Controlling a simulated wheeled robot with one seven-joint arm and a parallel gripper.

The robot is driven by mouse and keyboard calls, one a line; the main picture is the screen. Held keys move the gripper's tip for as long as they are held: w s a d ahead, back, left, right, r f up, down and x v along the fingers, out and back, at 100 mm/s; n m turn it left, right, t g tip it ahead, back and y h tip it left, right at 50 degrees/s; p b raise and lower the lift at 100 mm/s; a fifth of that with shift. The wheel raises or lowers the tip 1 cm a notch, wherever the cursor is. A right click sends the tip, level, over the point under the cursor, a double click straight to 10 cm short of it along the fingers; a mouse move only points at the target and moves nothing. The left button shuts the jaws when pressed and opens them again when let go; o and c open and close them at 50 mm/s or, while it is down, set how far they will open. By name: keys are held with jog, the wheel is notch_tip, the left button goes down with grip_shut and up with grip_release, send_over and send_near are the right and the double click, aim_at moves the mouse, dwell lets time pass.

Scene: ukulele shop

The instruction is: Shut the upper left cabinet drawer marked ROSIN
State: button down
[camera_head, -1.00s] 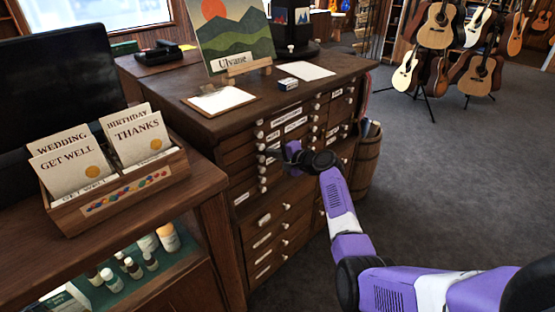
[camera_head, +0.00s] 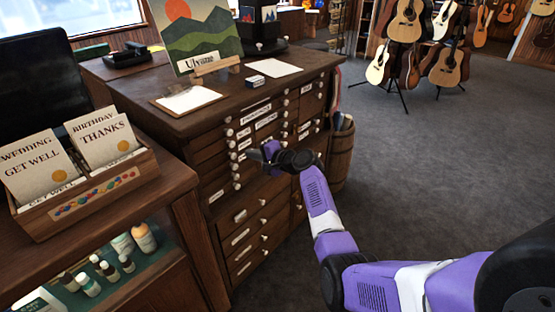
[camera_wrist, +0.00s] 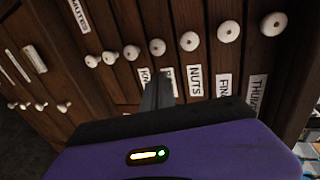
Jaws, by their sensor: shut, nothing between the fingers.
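The dark wood cabinet (camera_head: 292,88) stands in the middle of the head view, with stacked drawers, white knobs and white labels. I cannot read ROSIN on any label. In the wrist view the drawer fronts appear turned on their side; a NUTS label (camera_wrist: 194,81) and a MUTES label (camera_wrist: 79,15) are readable. Labels behind the fingers are partly hidden, so I cannot tell which drawer is ROSIN or how far it stands out. My gripper (camera_head: 262,152) is shut and empty, in front of the upper drawers. Its fingertips (camera_wrist: 158,86) point at the fronts; contact is unclear.
A counter with a card box (camera_head: 88,196) stands at the left, near the cabinet's left side. A clipboard (camera_head: 188,98) and a painting (camera_head: 196,40) are on the cabinet top. A wooden barrel (camera_head: 341,155) stands at its right. Carpet (camera_head: 440,160) is open at the right.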

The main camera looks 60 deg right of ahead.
jog(key=v, duration=0.9)
jog(key=shift+s, duration=0.25)
